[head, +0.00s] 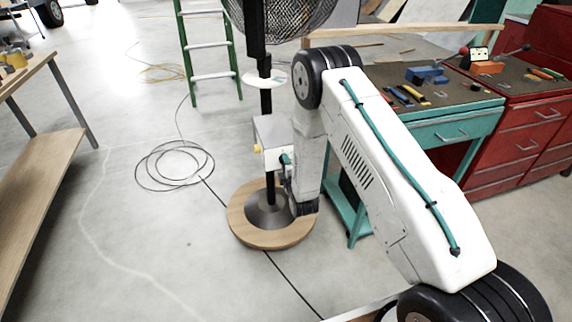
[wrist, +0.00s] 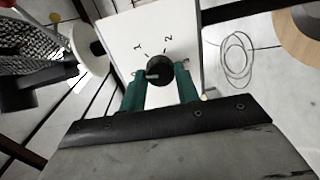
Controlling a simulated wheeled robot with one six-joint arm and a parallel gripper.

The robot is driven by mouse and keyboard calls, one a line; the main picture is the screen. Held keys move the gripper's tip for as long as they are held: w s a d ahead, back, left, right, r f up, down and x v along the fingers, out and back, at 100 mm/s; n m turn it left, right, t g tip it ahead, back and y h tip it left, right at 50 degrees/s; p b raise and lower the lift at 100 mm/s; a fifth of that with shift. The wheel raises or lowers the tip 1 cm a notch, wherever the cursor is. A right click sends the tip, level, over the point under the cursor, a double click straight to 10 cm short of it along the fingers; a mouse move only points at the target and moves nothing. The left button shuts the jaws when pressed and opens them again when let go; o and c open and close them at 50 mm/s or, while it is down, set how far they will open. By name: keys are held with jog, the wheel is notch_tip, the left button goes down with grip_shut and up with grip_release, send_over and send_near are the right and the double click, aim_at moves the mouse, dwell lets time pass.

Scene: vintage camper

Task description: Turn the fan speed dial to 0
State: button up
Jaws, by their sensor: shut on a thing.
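The fan speed dial (wrist: 160,68) is a round black knob on a white panel (wrist: 125,28) in the wrist view. The printed marks 1 and 2 show above it. A pale line on the dial points left; the label on that side is partly hidden by a finger. My gripper (wrist: 160,80) has its two green fingers shut on the dial, one on each side. In the head view my gripper (head: 285,160) is at the front of the white control box (head: 268,128) on the fan's post, and the dial is hidden there. The fan cage (head: 282,12) is above.
The fan stands on a round wooden base (head: 241,228). A cable coil (head: 174,165) lies on the floor to the left. A teal workbench (head: 455,125) with tools stands close on the right. A green ladder (head: 207,45) is behind. The floor at left-centre is mostly clear.

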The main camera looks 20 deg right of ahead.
jog(key=shift+n, duration=1.1)
jog(key=shift+f, duration=0.1)
jog(key=o, duration=1)
jog(key=shift+c, duration=0.2)
jog(key=s, duration=0.8)
jog(key=shift+a+r, duration=0.15)
jog(key=shift+r, duration=0.05)
